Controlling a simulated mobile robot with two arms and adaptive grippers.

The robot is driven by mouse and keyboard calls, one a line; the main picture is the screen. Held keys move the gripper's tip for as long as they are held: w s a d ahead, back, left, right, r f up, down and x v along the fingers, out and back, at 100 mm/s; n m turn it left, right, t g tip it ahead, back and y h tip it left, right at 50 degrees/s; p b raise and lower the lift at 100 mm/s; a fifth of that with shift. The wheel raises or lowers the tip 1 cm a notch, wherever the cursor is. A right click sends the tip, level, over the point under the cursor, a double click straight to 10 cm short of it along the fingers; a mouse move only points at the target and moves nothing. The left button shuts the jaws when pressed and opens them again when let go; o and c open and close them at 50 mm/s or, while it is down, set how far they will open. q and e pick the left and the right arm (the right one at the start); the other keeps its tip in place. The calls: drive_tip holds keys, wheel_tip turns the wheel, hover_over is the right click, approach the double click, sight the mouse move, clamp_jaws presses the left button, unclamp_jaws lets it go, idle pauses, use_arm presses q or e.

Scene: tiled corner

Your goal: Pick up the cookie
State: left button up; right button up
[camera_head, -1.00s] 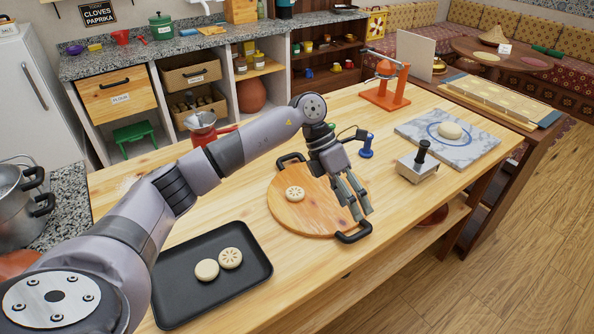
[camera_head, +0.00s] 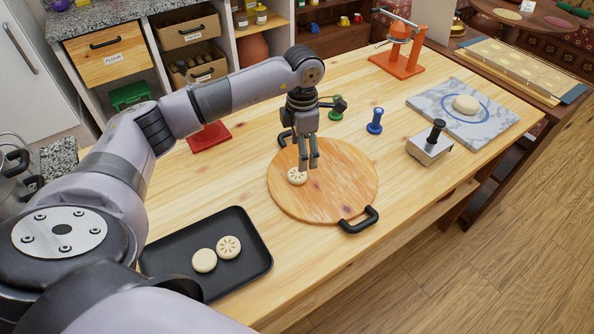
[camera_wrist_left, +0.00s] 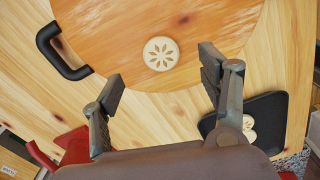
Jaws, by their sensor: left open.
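A round pale cookie (camera_head: 297,176) with a petal pattern lies on the round wooden board (camera_head: 340,200). In the left wrist view the cookie (camera_wrist_left: 161,53) lies ahead of the fingers, between their lines and nearer the right one. My left gripper (camera_head: 308,168) points down over the board, just right of the cookie in the head view. In the wrist view the left gripper (camera_wrist_left: 160,90) is open with nothing between its fingers. My right gripper is not in view.
The board has black handles (camera_head: 359,220). A blue-handled stamp (camera_head: 375,121), a green one (camera_head: 336,108) and a metal press (camera_head: 430,143) stand behind and to the right. A marble slab (camera_head: 490,125) holds dough (camera_head: 466,104). A red object (camera_head: 208,137) is left of the board.

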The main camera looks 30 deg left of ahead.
sight(299, 174)
use_arm(q)
wheel_tip(299, 174, down, 2)
drive_tip(key=shift+f, duration=0.25)
drive_tip(key=shift+f+p, duration=0.3)
drive_tip(key=shift+p, duration=0.25)
drive_tip(key=f, duration=0.1)
drive_tip(key=f+p, duration=0.2)
drive_tip(key=shift+s+a+f, duration=0.25)
drive_tip(key=shift+s+f, duration=0.05)
drive_tip(key=shift+f, duration=0.5)
drive_tip(key=c, duration=1.1)
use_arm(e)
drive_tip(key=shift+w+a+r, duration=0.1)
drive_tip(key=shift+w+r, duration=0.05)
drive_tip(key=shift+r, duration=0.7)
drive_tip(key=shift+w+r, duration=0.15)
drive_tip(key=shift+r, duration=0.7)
